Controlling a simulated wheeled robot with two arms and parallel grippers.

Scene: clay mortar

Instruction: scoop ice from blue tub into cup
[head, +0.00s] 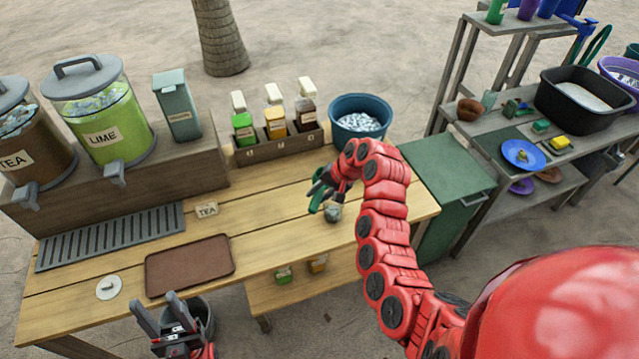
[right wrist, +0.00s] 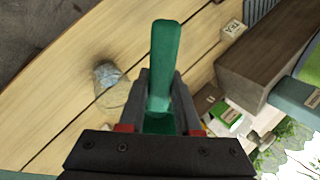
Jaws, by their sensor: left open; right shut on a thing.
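The blue tub (head: 334,122) stands at the table's back right corner with pale ice (head: 360,121) in it. My right gripper (head: 326,190) is shut on a green scoop (head: 317,204) above the right part of the table. The scoop's green handle (right wrist: 163,65) rises between the fingers in the right wrist view; its bowl's contents cannot be told. A small clear cup (head: 333,213) stands just below and beside that gripper; it also shows in the right wrist view (right wrist: 108,82), with greyish content inside. My left gripper (head: 160,312) is open and empty at the table's front left edge.
A bottle rack (head: 278,148) stands left of the tub. Lime (head: 104,125) and tea (head: 35,150) dispensers sit on a raised shelf. A brown tray (head: 189,265) and a TEA tag (head: 206,209) lie on the table. A green cabinet (head: 447,180) adjoins at right.

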